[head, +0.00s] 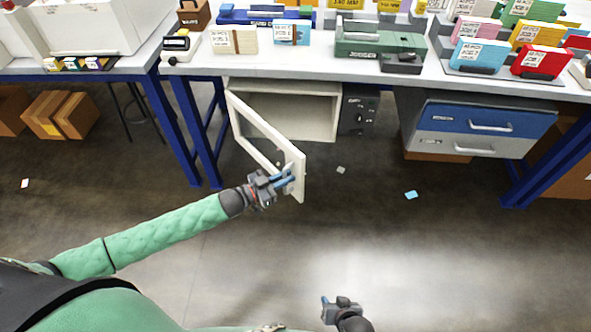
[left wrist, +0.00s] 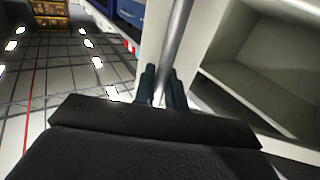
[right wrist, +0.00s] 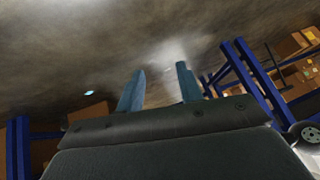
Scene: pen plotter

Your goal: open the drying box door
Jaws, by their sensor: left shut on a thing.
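The drying box (head: 318,128) hangs under the bench. My left gripper (head: 287,179) is shut on the door handle at the door's free edge. In the left wrist view the handle is a grey vertical bar (left wrist: 178,42) between the fingers (left wrist: 161,88), with the open box interior (left wrist: 262,68) to the right. My right gripper (head: 333,301) is low over the floor, away from the box; its fingers (right wrist: 158,88) are apart and empty.
A dark control panel (head: 359,112) adjoins the box's right side. A drawer unit (head: 475,128) with blue and grey fronts hangs further right. Blue bench legs (head: 208,140) stand just left of the door.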

